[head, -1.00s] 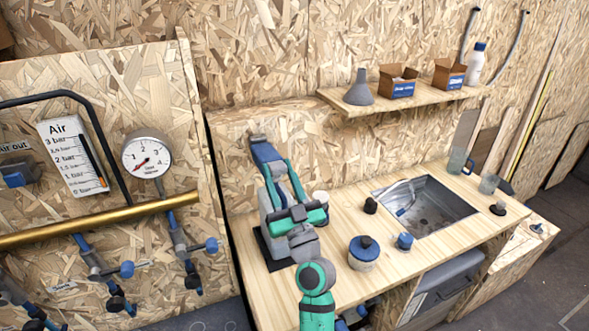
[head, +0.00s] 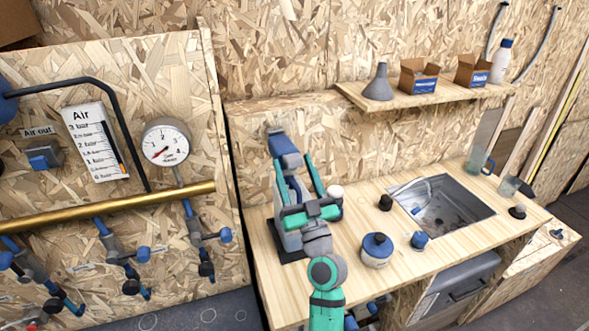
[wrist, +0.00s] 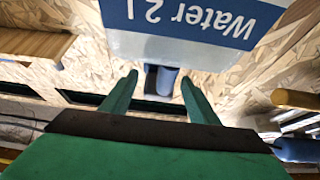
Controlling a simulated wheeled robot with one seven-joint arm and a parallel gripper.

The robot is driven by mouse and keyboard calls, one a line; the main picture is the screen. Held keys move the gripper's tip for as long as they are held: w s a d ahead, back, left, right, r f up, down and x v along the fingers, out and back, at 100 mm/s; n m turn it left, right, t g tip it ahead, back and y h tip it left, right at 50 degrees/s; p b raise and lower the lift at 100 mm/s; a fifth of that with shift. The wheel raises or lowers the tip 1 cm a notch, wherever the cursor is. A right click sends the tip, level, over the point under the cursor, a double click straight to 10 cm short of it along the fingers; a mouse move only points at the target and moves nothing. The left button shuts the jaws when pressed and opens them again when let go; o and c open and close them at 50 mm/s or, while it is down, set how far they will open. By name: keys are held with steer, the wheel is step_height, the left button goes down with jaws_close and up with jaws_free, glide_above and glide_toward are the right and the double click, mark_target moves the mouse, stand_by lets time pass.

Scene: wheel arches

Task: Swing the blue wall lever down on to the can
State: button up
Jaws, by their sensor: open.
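The blue lever (head: 284,143) is on the wall behind the bench, at its left end. My gripper (head: 292,160) reaches up toward it with its teal fingers spread apart. A pale can (head: 287,238) seems to stand on a black mat below, partly hidden by my gripper. The wrist view shows a white and blue "Water 2 l" label (wrist: 195,45), upside down and close.
A shelf (head: 440,97) with a funnel and boxes hangs at right. A small white item (head: 335,190), a blue-lidded jar (head: 376,250) and a sink (head: 445,208) are on the bench. A gold pipe (head: 110,214) and gauge (head: 166,142) are at left.

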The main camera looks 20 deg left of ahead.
steer(key=shift+s+d, duration=0.1)
steer(key=v, duration=1)
steer(key=shift+s, duration=0.25)
steer(key=shift+d+f, duration=0.1)
steer(key=shift+f, duration=0.05)
steer(key=shift+w, duration=0.1)
